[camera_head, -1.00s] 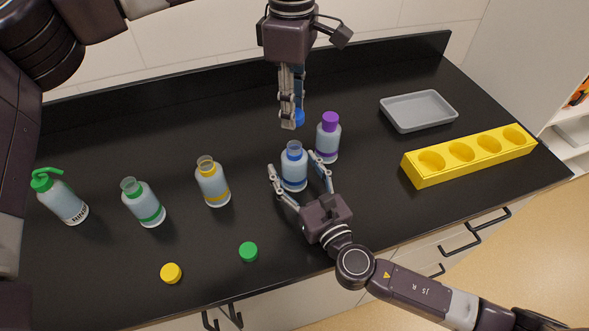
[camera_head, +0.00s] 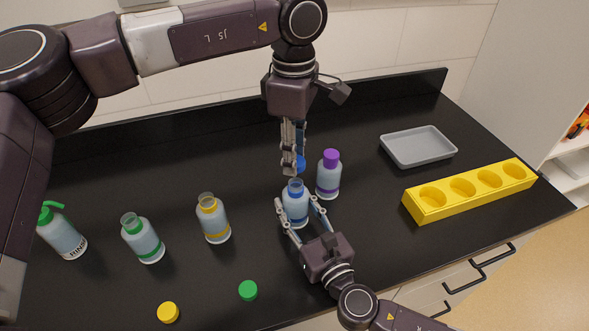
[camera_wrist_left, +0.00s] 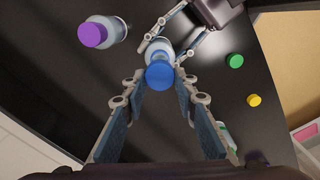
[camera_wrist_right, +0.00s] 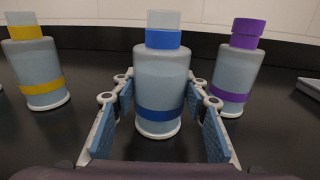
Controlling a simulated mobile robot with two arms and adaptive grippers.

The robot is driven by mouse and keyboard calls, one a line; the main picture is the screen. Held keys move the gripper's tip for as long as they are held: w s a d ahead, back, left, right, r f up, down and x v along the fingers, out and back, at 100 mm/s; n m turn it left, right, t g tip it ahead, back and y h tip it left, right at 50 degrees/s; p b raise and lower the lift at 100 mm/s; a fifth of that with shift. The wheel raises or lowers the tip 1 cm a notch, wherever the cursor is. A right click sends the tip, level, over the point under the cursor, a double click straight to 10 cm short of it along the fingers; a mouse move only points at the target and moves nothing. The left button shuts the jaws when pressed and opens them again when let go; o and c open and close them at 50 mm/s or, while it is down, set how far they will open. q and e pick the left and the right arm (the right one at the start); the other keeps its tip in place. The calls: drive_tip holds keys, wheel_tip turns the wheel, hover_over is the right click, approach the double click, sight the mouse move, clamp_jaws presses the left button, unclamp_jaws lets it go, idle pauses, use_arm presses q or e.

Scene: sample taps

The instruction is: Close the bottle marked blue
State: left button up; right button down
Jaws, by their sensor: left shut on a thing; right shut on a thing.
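The bottle marked blue (camera_head: 296,207) stands upright and uncapped on the black counter, with blue bands; it fills the middle of the right wrist view (camera_wrist_right: 160,90). My right gripper (camera_head: 301,222) is shut on it from the front. My left gripper (camera_head: 295,170) points down above the bottle and is shut on the blue cap (camera_wrist_left: 160,76). In the head view the blue cap (camera_head: 301,165) is partly hidden by the fingers. It is close above the bottle neck; I cannot tell whether they touch.
A purple-capped bottle (camera_head: 329,176) stands just right of the blue one. Open yellow (camera_head: 214,221) and green (camera_head: 143,240) bottles stand left. Yellow (camera_head: 168,312) and green (camera_head: 248,290) caps lie in front. A grey tray (camera_head: 418,147) and yellow rack (camera_head: 421,210) are at right.

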sight(297, 182)
use_arm(q)
drive_tip(key=shift+f, duration=1.35)
drive_tip(key=shift+f, duration=0.15)
drive_tip(key=shift+f, duration=0.75)
drive_tip(key=shift+f, duration=0.55)
drive_tip(key=m, duration=0.6)
drive_tip(key=shift+w+m, duration=0.1)
drive_tip(key=shift+m, duration=0.3)
drive_tip(key=m, duration=0.5)
drive_tip(key=shift+d+m, duration=0.15)
drive_tip(key=shift+m, duration=0.25)
drive_tip(key=m, duration=0.5)
drive_tip(key=shift+d+m, duration=0.1)
drive_tip(key=shift+m, duration=0.2)
drive_tip(key=m, duration=0.4)
drive_tip(key=shift+f, duration=0.1)
drive_tip(key=m, duration=0.3)
drive_tip(key=shift+m, duration=0.3)
